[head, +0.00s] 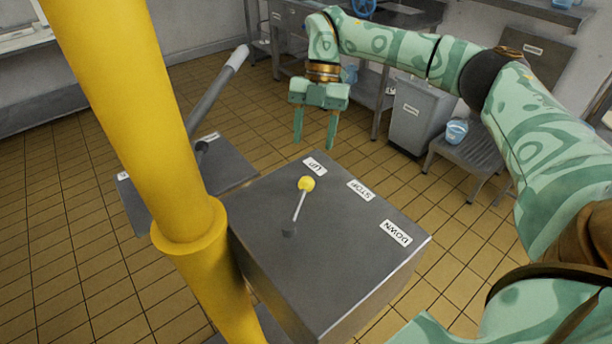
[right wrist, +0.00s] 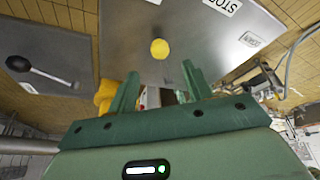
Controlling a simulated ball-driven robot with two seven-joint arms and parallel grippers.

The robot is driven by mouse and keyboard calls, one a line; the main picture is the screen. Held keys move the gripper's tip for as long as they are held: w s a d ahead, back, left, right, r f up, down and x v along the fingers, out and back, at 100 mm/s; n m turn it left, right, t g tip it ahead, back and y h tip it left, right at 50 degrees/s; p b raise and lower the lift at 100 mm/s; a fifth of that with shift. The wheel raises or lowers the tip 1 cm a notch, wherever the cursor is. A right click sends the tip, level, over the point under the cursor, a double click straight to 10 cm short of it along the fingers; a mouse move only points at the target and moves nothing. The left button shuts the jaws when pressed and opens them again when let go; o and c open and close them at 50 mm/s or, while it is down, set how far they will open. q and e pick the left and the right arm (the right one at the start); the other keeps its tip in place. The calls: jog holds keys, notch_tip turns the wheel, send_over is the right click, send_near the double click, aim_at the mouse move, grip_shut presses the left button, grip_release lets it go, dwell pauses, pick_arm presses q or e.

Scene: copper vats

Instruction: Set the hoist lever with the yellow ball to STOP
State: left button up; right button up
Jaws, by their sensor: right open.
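The hoist lever (head: 299,208) stands on top of a grey metal box (head: 335,255) and carries a yellow ball (head: 306,184). It leans toward the UP label (head: 315,166). The STOP label (head: 360,190) and the DOWN label (head: 396,232) follow along the same edge. My right gripper (head: 315,140) is open and empty, beyond the box's far edge and apart from the ball. In the right wrist view the yellow ball (right wrist: 159,49) shows ahead, between the lines of the two open fingers (right wrist: 158,82). My left gripper is not in view.
A thick yellow post (head: 140,110) stands at the box's left side. Behind it, a second lever with a pale grip (head: 238,58) rises from a lower grey plate (head: 225,170). A grey bin (head: 415,115) and a stool with a blue bucket (head: 456,131) stand back right.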

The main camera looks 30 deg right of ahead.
aim_at(308, 177)
jog(key=b+x, duration=0.1)
jog(key=x, duration=0.8)
jog(key=shift+a+f, duration=0.1)
jog(key=shift+f, duration=0.2)
grip_shut()
